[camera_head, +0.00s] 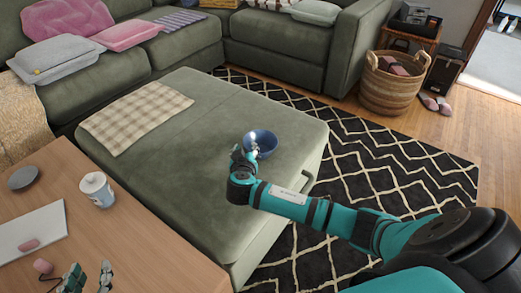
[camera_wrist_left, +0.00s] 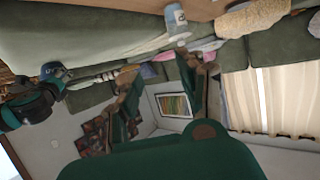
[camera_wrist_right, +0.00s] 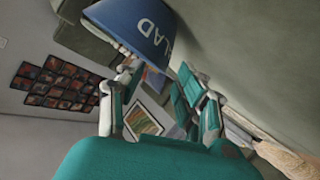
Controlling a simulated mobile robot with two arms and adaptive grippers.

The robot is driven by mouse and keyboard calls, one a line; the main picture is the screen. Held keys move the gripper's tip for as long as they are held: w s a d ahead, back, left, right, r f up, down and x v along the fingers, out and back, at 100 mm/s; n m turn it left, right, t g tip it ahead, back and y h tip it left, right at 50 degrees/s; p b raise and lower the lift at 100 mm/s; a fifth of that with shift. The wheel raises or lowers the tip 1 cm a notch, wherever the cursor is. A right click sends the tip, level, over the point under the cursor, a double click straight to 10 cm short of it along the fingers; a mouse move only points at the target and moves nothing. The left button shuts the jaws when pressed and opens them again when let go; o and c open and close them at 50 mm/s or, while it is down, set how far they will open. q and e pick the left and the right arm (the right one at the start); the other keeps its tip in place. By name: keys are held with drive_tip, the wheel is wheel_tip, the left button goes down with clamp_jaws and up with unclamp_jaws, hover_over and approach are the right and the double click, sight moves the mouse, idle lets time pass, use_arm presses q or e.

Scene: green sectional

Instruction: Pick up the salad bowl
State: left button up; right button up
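The blue salad bowl (camera_head: 264,142) sits on the green ottoman (camera_head: 215,165), near its right side. My right gripper (camera_head: 245,150) is at the bowl's left side and partly covers it. In the right wrist view the bowl (camera_wrist_right: 140,22), with white lettering "LAD", is at the top. The right fingers (camera_wrist_right: 157,72) are apart, with the bowl's edge close to their tips; I cannot tell whether they touch it. My left gripper (camera_head: 88,274) is open and empty above the wooden table. The left wrist view shows its spread fingers (camera_wrist_left: 160,78) and the distant bowl (camera_wrist_left: 55,70).
The wooden table (camera_head: 150,240) holds a white cup (camera_head: 97,190), a grey disc (camera_head: 23,178) and a white board (camera_head: 33,232). A checked cloth (camera_head: 137,117) lies on the ottoman's left part. A woven basket (camera_head: 393,83) stands on the floor. The ottoman around the bowl is clear.

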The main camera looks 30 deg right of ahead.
sight(245, 141)
drive_tip(key=shift+w+d, duration=0.15)
drive_tip(key=shift+w, duration=0.15)
drive_tip(key=b+x, duration=0.2)
drive_tip(key=x, duration=0.2)
drive_tip(key=shift+w, duration=0.3)
drive_tip(key=shift+w+f, duration=0.1)
drive_tip(key=shift+w, duration=0.05)
use_arm(q)
wheel_tip(245, 141, up, 9)
drive_tip(key=w+d+t+h, duration=0.1)
drive_tip(key=w+t+h, duration=0.1)
drive_tip(key=t, duration=0.3)
drive_tip(key=shift+d+f+t, duration=0.15)
drive_tip(key=shift+d+t, duration=0.15)
drive_tip(key=shift+d, duration=0.1)
use_arm(e)
clamp_jaws()
